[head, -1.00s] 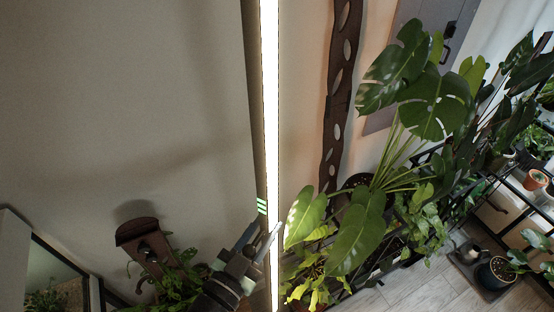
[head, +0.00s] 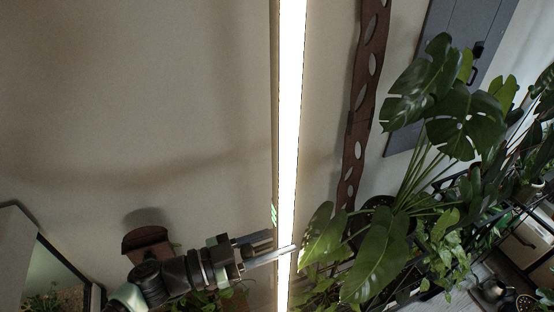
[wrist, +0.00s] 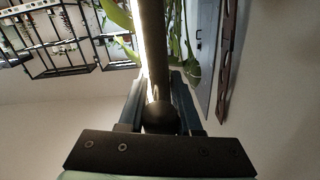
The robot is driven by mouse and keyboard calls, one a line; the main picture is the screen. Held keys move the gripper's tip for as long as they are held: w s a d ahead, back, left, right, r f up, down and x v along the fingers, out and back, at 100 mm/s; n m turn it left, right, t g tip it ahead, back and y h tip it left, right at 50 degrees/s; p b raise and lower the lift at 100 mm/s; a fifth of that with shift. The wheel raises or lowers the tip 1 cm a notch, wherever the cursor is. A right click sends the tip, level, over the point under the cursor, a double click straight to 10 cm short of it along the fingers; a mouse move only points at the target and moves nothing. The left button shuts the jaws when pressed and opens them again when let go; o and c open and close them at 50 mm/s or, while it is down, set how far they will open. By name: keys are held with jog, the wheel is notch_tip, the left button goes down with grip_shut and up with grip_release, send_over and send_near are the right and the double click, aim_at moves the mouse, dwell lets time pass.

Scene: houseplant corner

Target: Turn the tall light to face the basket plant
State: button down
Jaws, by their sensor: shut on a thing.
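The tall light (head: 290,120) is a slim upright bar with a bright white strip and a narrow dark body edge on its left. My gripper (head: 282,243) reaches in from the lower left and is shut on the bar low in the head view. In the wrist view the dark bar (wrist: 153,60) runs between the two fingers, its lit strip along the left edge. A large split-leaf plant (head: 465,120) stands right of the light. Its dark pot (head: 376,216) is partly hidden by leaves, and I cannot tell whether it is the basket plant.
A brown perforated strip (head: 358,125) and a grey panel (head: 440,70) are on the wall behind. A brown wall bracket (head: 147,238) is behind my arm. Black shelving with more plants is at the right.

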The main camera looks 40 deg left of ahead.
jog(key=shift+f, duration=0.1)
dwell(0.3)
jog(key=c, duration=0.7)
grip_release()
jog(key=shift+s, duration=0.1)
jog(key=b+v, duration=0.4)
jog(key=v, duration=0.9)
